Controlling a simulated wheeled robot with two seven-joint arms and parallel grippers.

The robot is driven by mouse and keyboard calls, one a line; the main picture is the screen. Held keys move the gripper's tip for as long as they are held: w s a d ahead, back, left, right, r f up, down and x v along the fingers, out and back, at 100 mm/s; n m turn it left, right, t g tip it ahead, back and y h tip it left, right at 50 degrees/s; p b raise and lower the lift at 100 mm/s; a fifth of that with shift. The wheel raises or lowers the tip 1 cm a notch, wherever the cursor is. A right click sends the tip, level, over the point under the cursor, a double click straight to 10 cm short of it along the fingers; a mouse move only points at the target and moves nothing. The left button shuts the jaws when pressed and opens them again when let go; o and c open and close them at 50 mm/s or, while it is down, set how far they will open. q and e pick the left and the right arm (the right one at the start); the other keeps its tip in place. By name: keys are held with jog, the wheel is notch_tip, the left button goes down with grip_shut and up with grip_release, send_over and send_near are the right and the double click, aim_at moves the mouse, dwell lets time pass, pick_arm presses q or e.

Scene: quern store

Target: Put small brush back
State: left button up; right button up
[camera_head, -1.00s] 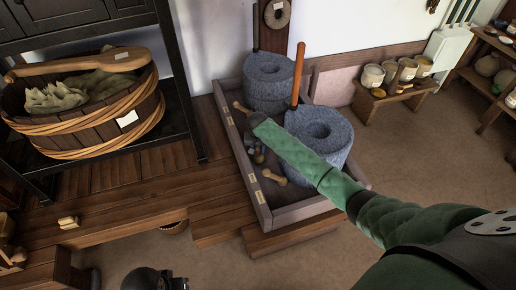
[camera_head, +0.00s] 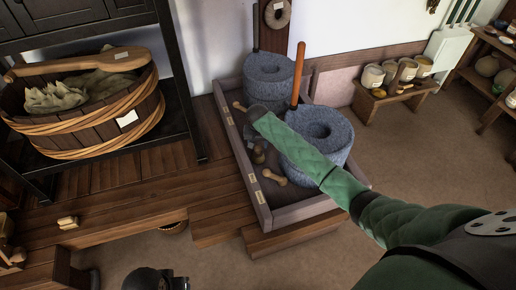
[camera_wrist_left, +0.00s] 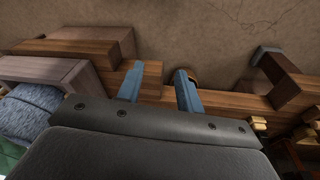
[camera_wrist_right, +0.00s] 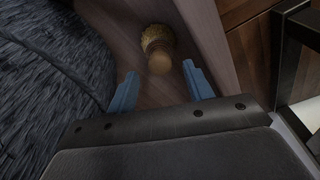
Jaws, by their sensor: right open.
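A small brush (camera_wrist_right: 158,45) with yellowish bristles and a round wooden knob shows in the right wrist view. It is in the wooden tray, beyond and between my right fingertips, apart from both. My left gripper (camera_wrist_left: 157,88) is open and empty above the wooden platform.
Two grey millstones, rear (camera_head: 268,75) and front (camera_head: 325,130), stand in the tray (camera_head: 262,205); the front one has an upright wooden handle (camera_head: 298,72). The tray wall and a black rack (camera_head: 183,90) are close on the left.

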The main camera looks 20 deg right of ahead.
notch_tip(320, 180, up, 7)
jog(key=s, duration=0.1)
jog(key=s+a+f, duration=0.1)
jog(key=s+a, duration=0.1)
jog(key=s, duration=0.2)
jog(key=s+a+f+n, duration=0.1)
jog(key=s+a+f, duration=0.1)
jog(key=s, duration=0.2)
jog(key=s+a+f+n+y, duration=0.1)
jog(key=s+a, duration=0.2)
jog(key=s, duration=0.1)
jog(key=shift+s+f, duration=0.2)
jog(key=shift+s, duration=0.1)
jog(key=s+a+n+y, duration=0.1)
jog(key=s+a+n, duration=0.25)
jog(key=s, duration=1.95)
jog(key=s+d+r, duration=0.1)
jog(key=s+r, duration=0.1)
jog(key=s, duration=0.4)
jog(key=s+d+r, duration=0.1)
jog(key=s+r, duration=0.1)
jog(key=s, duration=0.5)
jog(key=shift+r+n+b, duration=0.3)
jog(key=shift+r+n, duration=0.05)
jog(key=shift+a, duration=0.1)
